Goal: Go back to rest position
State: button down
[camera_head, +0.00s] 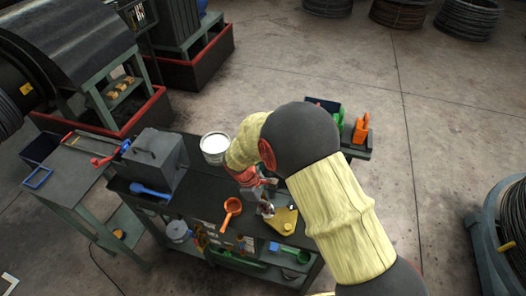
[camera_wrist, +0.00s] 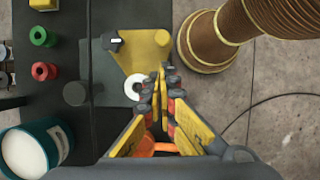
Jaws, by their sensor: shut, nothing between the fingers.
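My gripper (camera_head: 266,208) is above the dark workbench (camera_head: 197,207), beside a yellow plate (camera_head: 284,222). In the wrist view my gripper (camera_wrist: 160,82) has its fingers together with nothing between them. They hang over the yellow plate (camera_wrist: 146,50), which bears a white ring (camera_wrist: 135,87) and a dark knob (camera_wrist: 112,41). Whether the fingertips touch the plate I cannot tell. My arm reaches in from the lower right of the head view and hides part of the bench.
An orange ladle (camera_head: 231,207), a white-topped bucket (camera_head: 214,147) and a grey box (camera_head: 155,157) are on the bench. An orange holder (camera_head: 361,128) stands at its far end. A cable drum (camera_head: 508,235) is at right. Open floor (camera_head: 420,130) lies between.

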jog(key=s+d+r+m+y+b, duration=0.3)
jog(key=s+d+r+m+b, duration=0.2)
jog(key=s+r+m+b, duration=0.5)
jog(key=s+d+f+m+t+y+b, duration=0.1)
jog(key=s+d+m+t+b, duration=0.3)
jog(key=b, duration=1.2)
jog(key=s+d+f+t, duration=0.1)
jog(key=s+d+t, duration=0.2)
jog(key=s+d, duration=0.1)
jog(key=shift+s+d+b, duration=0.35)
jog(key=shift+s+d, duration=0.05)
jog(key=shift+s, duration=0.25)
